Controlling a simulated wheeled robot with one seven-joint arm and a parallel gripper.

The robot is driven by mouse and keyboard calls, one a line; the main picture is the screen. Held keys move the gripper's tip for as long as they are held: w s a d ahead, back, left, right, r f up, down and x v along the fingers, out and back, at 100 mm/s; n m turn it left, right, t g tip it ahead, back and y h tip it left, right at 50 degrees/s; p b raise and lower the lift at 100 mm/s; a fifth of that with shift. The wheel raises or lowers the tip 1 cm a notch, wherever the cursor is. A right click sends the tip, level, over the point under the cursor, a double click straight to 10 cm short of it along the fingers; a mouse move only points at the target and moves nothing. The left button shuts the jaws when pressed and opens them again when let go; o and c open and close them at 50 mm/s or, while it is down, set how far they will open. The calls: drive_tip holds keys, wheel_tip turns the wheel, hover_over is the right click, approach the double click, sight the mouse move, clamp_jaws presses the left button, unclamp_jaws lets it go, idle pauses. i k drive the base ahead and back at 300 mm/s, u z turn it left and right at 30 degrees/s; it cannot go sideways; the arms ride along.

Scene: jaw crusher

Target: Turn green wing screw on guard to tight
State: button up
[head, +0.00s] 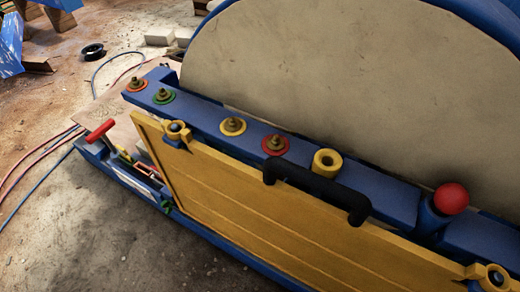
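The yellow guard (240,208) stands tilted against the side of the blue machine, with a black handle (318,185) on its top edge. A small green part (168,207) shows low at the guard's left edge, beside the blue base rail. It may be the green wing screw, but it is too small to tell its shape or how tight it is. My gripper is not in view.
On the blue beam (200,117) are more brass bolts on red and yellow rings, a yellow collar (327,161) and a red ball knob (451,198). A red-handled lever (100,131) rises at the left. Hoses (45,158) lie on the ground; the lower left floor is clear.

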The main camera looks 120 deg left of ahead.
sight(168, 204)
drive_tip(key=u, duration=5)
drive_tip(key=i, duration=0.5)
drive_tip(key=z, duration=1.25)
drive_tip(key=k, duration=0.3)
drive_tip(key=u, duration=0.15)
drive_tip(key=i, duration=0.3)
